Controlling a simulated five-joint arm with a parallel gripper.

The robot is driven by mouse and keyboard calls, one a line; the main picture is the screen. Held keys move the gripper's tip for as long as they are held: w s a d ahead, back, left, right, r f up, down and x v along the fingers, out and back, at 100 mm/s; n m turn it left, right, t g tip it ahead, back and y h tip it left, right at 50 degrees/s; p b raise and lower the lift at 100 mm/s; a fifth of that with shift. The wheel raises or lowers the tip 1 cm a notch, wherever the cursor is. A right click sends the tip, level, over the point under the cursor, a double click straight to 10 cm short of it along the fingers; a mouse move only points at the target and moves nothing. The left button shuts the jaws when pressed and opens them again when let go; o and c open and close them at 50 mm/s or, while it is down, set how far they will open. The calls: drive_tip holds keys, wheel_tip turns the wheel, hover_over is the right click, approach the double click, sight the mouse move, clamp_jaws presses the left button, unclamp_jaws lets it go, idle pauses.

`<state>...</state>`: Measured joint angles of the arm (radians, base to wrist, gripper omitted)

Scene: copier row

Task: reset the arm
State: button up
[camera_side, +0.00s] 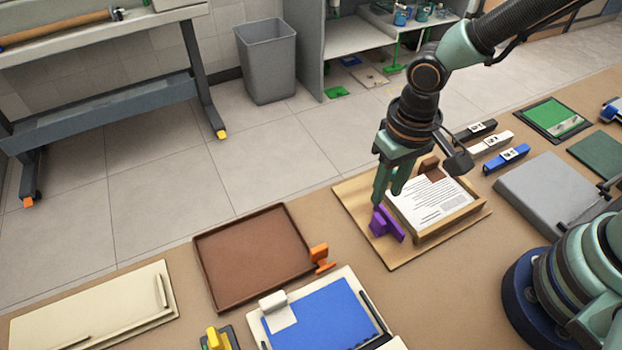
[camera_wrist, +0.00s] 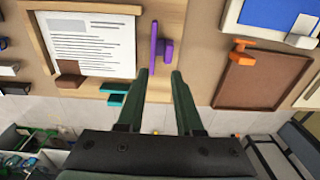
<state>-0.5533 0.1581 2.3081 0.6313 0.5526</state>
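My gripper (camera_side: 388,196) hangs fingers-down above the near-left end of a wooden board (camera_side: 349,200). In the wrist view its two fingers (camera_wrist: 159,72) stand apart, with nothing held between them. A purple clamp-like piece (camera_side: 387,224) sits on the board at the left end of a paper tray, just below the fingertips. In the wrist view the purple piece (camera_wrist: 161,49) lies just beyond the fingertips. Whether a finger touches it, I cannot tell.
The tray holds a printed sheet (camera_side: 432,201); a brown block (camera_side: 430,166) is at its edge. A brown tray (camera_side: 252,255), orange piece (camera_side: 320,257) and blue-sheet clipboard (camera_side: 322,313) are left. Labelled binders (camera_side: 507,158) and a grey device (camera_side: 553,190) are right.

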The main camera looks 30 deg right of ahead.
drive_tip(key=w+d+r+t, duration=0.1)
drive_tip(key=d+r+t, duration=0.4)
drive_tip(key=d+r, duration=1.2)
